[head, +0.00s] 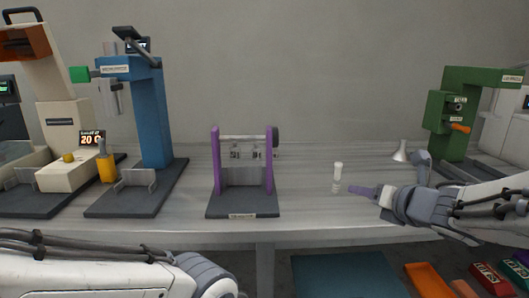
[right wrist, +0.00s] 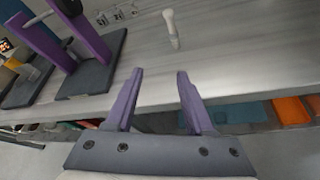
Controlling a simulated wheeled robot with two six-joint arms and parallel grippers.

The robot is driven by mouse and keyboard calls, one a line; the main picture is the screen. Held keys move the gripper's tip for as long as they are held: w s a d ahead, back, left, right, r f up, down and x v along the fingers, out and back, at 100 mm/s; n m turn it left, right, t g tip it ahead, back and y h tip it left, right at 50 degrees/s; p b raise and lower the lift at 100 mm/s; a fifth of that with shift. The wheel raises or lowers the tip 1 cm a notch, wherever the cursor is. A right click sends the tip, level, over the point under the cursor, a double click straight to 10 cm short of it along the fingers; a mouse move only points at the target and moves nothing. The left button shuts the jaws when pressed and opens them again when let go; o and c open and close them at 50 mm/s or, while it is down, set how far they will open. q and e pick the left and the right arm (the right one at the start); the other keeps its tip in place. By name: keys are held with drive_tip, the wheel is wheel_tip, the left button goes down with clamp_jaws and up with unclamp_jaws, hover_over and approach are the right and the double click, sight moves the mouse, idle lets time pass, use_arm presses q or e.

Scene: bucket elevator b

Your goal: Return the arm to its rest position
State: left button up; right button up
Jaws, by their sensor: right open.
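My right gripper (head: 366,191) reaches in from the right in the head view, at the front of the table. In the right wrist view its two purple fingers (right wrist: 158,78) are spread with nothing between them. A small white-capped vial (head: 337,178) stands upright on the table just left of the fingertips, apart from them; it also shows in the right wrist view (right wrist: 172,28), beyond the fingers. My left arm crosses the lower left of the head view, but its gripper is not visible.
A purple-post stand (head: 242,200) is mid-table. A blue press (head: 152,120) and a cream machine (head: 58,120) stand left. A green machine (head: 460,110) and a small funnel-like piece (head: 400,152) are at right. Coloured bins (head: 430,280) lie below the table edge.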

drive_tip(key=s+a+f+m+g+h, duration=0.2)
drive_tip(key=s+a+f+m+g, duration=0.6)
drive_tip(key=m, duration=0.9)
drive_tip(key=s+a+f+m+g, duration=0.2)
drive_tip(key=s+a+f+m, duration=0.1)
drive_tip(key=s, duration=0.4)
drive_tip(key=s+a+f+m+g, duration=0.1)
drive_tip(key=s+a+f+m, duration=0.25)
drive_tip(key=s, duration=0.25)
drive_tip(key=s+a+f+m+g, duration=0.2)
drive_tip(key=s+a, duration=0.2)
drive_tip(key=s, duration=0.3)
wheel_tip(320, 180, up, 25)
drive_tip(key=p, duration=2.5)
drive_tip(key=shift+s+d, duration=0.25)
drive_tip(key=shift+s, duration=0.2)
